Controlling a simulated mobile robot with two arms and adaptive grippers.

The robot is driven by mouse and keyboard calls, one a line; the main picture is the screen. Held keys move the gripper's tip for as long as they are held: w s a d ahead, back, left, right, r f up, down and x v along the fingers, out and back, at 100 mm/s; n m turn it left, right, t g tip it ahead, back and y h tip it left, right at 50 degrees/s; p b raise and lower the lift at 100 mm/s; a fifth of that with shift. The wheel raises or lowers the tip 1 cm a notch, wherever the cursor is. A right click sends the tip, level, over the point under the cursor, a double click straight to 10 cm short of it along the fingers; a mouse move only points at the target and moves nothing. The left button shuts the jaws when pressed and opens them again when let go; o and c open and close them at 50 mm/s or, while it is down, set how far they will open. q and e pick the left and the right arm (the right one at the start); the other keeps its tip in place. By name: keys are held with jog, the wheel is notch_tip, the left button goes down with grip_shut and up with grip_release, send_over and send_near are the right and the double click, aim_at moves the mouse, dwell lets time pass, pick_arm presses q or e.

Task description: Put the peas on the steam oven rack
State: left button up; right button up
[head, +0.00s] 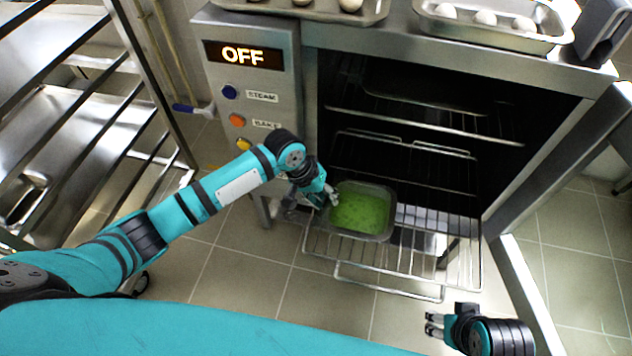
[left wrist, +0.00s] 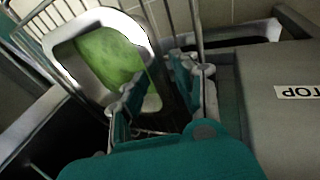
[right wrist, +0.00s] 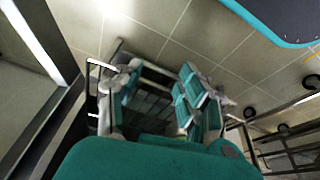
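The peas (head: 361,211) are a green mass in a grey metal pan (head: 387,237). The pan is at the left part of the pulled-out lower wire rack (head: 421,268) of the steam oven and looks to rest on it. My left gripper (head: 327,196) is at the pan's left end. In the left wrist view its fingers (left wrist: 168,75) stand apart, one over the pan's inside and one outside, with the rim between; contact is unclear. The peas also show there (left wrist: 108,58). My right gripper (head: 431,324) is open and empty, below and right of the rack.
The oven's display (head: 243,55) reads OFF. Two more racks (head: 420,112) are inside the open oven. Trays with white round items (head: 490,24) stand on top. The open door (head: 520,290) is at right, a metal shelf cart (head: 60,120) at left. The rack's right part is clear.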

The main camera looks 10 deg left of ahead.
pick_arm(q)
jog(key=p+v, duration=0.2)
jog(key=v, duration=0.6)
pick_arm(e)
notch_tip(320, 180, down, 9)
jog(key=shift+w, duration=0.3)
